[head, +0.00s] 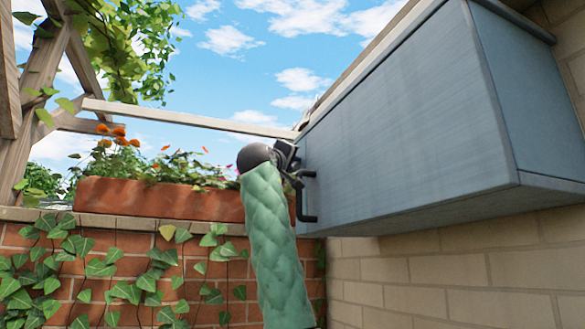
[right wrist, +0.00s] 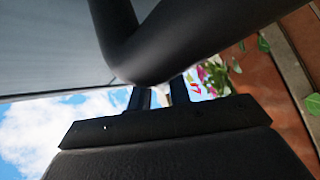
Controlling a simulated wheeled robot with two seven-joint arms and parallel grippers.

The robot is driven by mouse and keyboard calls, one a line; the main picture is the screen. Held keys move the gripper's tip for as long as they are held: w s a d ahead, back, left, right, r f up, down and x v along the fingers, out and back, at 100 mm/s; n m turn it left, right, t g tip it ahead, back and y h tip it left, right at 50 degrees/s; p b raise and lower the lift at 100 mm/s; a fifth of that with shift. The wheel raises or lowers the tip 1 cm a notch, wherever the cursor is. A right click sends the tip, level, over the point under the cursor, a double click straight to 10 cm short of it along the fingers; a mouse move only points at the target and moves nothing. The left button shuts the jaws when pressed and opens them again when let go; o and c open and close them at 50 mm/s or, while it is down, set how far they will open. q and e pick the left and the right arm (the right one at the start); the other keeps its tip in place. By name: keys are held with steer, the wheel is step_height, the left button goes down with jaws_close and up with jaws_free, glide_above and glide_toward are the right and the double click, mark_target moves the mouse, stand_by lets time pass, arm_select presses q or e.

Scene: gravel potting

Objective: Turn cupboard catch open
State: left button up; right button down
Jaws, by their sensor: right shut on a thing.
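The blue-grey cupboard (head: 400,125) hangs on the wall at the right, its door closed as far as I can see. A black bar-shaped catch (head: 311,218) stands at the door's lower left edge. My right gripper (head: 289,163) is at the upper end of this catch. In the right wrist view the bent dark bar (right wrist: 150,60) crosses close in front, and the gripper fingers (right wrist: 160,92) meet it. The gripper is shut on the catch; the exact contact is partly hidden. My left gripper is not in view.
A pale brick wall (head: 430,280) runs below the cupboard. A wooden trellis (head: 45,75) rises at the far left. Open air lies left of the door.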

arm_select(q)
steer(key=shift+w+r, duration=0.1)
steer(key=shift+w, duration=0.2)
arm_select(e)
steer(key=c, duration=1.5)
jaws_free()
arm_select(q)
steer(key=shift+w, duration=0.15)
arm_select(e)
steer(key=shift+o, duration=1)
steer(key=shift+w+f, duration=0.1)
steer(key=shift+w, duration=0.2)
steer(key=shift+s, duration=0.1)
steer(key=shift+s+a+f+b, duration=0.15)
steer(key=shift+s+a+b, duration=0.05)
steer(key=shift+s+b, duration=0.15)
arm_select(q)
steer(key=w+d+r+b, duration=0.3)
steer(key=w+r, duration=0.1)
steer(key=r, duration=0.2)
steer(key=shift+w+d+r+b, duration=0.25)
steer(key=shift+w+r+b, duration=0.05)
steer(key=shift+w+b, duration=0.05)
arm_select(e)
steer(key=v, duration=0.6)
steer(key=shift+s+a, duration=0.25)
steer(key=shift+a, duration=0.05)
